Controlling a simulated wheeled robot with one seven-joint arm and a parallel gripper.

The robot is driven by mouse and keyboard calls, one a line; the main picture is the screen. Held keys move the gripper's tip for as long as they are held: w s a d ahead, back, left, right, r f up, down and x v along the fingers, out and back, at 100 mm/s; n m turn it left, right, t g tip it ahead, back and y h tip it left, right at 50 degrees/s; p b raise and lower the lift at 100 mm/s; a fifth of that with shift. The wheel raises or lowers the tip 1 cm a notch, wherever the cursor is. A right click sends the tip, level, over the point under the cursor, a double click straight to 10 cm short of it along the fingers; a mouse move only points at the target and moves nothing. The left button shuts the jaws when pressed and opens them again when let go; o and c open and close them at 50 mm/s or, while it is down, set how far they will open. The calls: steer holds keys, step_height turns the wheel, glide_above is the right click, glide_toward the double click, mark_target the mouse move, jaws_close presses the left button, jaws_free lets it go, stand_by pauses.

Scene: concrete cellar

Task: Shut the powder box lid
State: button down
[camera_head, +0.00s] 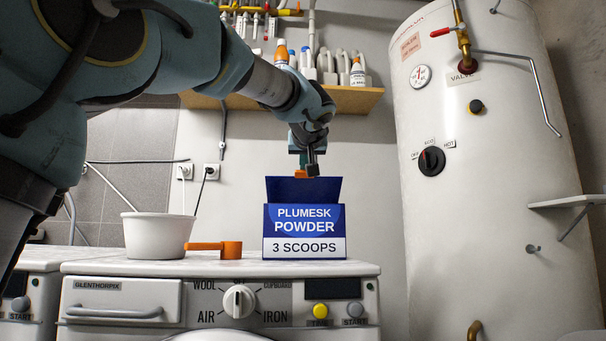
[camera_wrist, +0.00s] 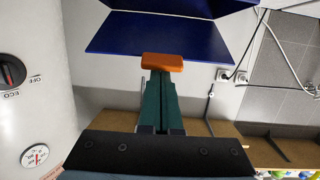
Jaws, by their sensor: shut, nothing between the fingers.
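The blue and white powder box (camera_head: 304,231) stands upright on top of the washing machine. Its blue lid (camera_head: 325,188) is open and stands up from the box's back edge. My gripper (camera_head: 304,172) is above the box, at the upper edge of the lid, and its fingers are shut with nothing between them. In the wrist view the gripper's orange fingertips (camera_wrist: 162,63) overlap the edge of the blue lid (camera_wrist: 150,36). Whether they touch it I cannot tell. Part of the box (camera_wrist: 205,6) shows at the top of that view.
A white tub (camera_head: 158,235) and an orange scoop (camera_head: 228,249) stand left of the box on the machine top (camera_head: 240,268). A wooden shelf (camera_head: 350,98) with bottles is on the wall behind my arm. A large white boiler (camera_head: 490,180) stands at the right.

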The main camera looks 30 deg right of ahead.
steer(key=f+b, duration=0.1)
steer(key=b, duration=0.1)
steer(key=s+f+b, duration=0.1)
steer(key=b, duration=0.1)
steer(key=shift+a+f, duration=0.25)
steer(key=shift+f, duration=0.05)
steer(key=b, duration=0.1)
steer(key=f+b, duration=0.1)
steer(key=shift+s+a+b, duration=0.2)
steer(key=shift+s+b, duration=0.1)
steer(key=shift+b, duration=0.05)
steer(key=v, duration=1)
steer(key=shift+s+a, duration=0.2)
steer(key=shift+s, duration=0.15)
